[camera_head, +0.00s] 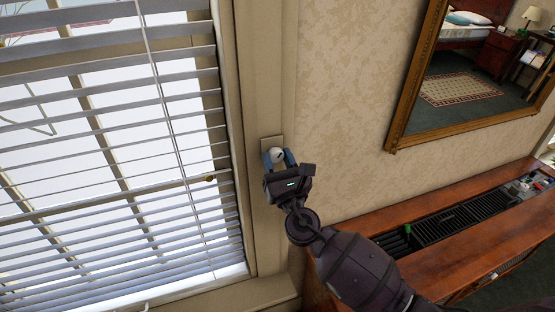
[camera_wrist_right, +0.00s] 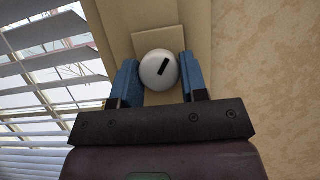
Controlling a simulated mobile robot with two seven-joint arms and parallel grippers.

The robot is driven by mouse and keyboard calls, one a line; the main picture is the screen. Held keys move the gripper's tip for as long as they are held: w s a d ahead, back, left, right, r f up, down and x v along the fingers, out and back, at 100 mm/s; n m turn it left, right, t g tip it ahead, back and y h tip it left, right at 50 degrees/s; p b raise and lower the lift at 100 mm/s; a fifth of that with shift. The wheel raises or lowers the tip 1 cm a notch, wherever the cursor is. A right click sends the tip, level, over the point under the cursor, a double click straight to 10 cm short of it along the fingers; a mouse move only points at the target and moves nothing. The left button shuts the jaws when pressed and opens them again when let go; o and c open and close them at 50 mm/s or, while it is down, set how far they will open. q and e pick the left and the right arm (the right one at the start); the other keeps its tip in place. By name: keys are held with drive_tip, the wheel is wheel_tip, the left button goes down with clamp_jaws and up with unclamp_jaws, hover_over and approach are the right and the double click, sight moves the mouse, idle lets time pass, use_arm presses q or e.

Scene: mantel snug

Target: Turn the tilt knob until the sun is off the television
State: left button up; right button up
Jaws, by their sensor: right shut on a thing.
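The tilt knob (camera_head: 275,155) is a small white round knob on a beige plate on the window frame, right of the blinds. In the right wrist view the knob (camera_wrist_right: 158,71) has a black slanted mark on its face. My right gripper (camera_head: 277,159) is shut on it, with a blue finger on each side; the fingers also show in the wrist view (camera_wrist_right: 158,82). The window blinds (camera_head: 110,150) have their slats tilted with gaps, and bright light shows between them. The television is not in view. My left gripper is not in view.
A gold-framed mirror (camera_head: 404,110) hangs on the patterned wall and reflects a bed and rug. A wooden cabinet (camera_head: 385,222) with a dark slatted top section stands below it. The window sill (camera_head: 250,295) runs beneath the blinds.

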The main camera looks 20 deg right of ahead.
drive_tip(key=shift+f+m+h+b, duration=0.1)
drive_tip(key=shift+m+h+b, duration=0.65)
drive_tip(key=shift+m, duration=0.75)
drive_tip(key=o, duration=0.9)
drive_tip(key=b+v, duration=0.2)
drive_tip(key=v, duration=0.8)
drive_tip(key=shift+s+a, duration=0.1)
drive_tip(key=shift+s, duration=0.25)
drive_tip(key=shift+f, duration=0.1)
